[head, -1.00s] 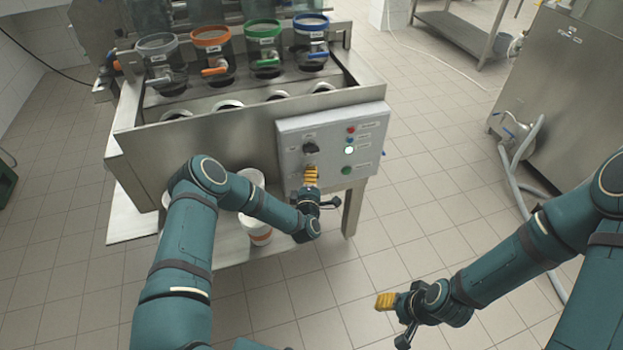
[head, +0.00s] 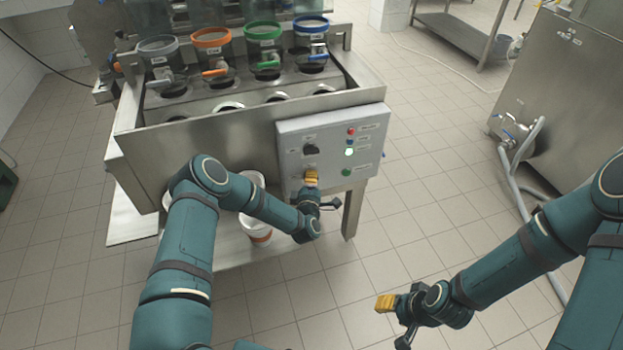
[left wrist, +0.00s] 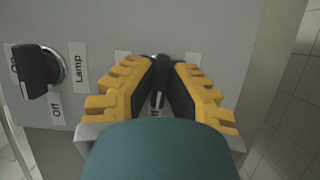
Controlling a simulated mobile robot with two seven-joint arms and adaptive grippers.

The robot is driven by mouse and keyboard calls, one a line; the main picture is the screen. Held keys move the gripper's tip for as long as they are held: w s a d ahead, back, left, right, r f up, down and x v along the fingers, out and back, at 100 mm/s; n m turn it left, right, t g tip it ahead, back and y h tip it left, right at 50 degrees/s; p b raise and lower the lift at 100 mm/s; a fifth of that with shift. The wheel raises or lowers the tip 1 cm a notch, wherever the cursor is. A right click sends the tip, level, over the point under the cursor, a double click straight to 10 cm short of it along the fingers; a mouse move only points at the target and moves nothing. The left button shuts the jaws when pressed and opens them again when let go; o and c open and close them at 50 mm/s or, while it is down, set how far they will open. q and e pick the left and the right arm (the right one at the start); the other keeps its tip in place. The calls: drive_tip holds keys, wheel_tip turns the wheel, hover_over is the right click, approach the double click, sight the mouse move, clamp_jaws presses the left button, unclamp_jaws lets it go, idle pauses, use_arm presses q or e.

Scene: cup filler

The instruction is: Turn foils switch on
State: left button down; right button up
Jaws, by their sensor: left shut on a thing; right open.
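The grey control panel (head: 290,135) is on the front of the steel machine. My left gripper (head: 311,177) is at the lower left of the panel, below a black knob (head: 311,149). In the left wrist view that knob (left wrist: 38,72) is beside the labels Lamp, On and Off. There the yellow fingers of my left gripper (left wrist: 160,90) are shut on another black knob (left wrist: 158,75), taken to be the foils switch. Its label and exact turn are mostly hidden by the fingers. My right gripper (head: 386,303) is open and empty over the floor, away from the panel.
Red and blue buttons, a bright light (head: 349,152) and a green button (head: 346,172) are on the panel's right side. Coloured-ring dispensers (head: 212,40) stand behind. White cups (head: 257,232) are on the lower shelf beside my left arm.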

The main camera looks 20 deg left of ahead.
use_arm(q)
drive_tip(key=m+g+p, duration=0.1)
drive_tip(key=m, duration=0.1)
drive_tip(key=m+g, duration=0.1)
drive_tip(key=m, duration=0.1)
drive_tip(key=shift+w+r+m+p, duration=0.1)
drive_tip(key=shift+r+m+p, duration=0.1)
drive_tip(key=shift+m+p, duration=0.15)
drive_tip(key=m+g+y+p, duration=0.1)
drive_tip(key=m+g, duration=0.1)
drive_tip(key=m, duration=0.2)
drive_tip(key=shift+m+g+y, duration=0.6)
drive_tip(key=shift+m+y, duration=0.2)
drive_tip(key=shift+m, duration=0.35)
drive_tip(key=shift+f+m+g+y, duration=0.1)
drive_tip(key=shift+m+g+y, duration=0.45)
drive_tip(key=shift+m, duration=0.35)
drive_tip(key=c, duration=1)
unclamp_jaws()
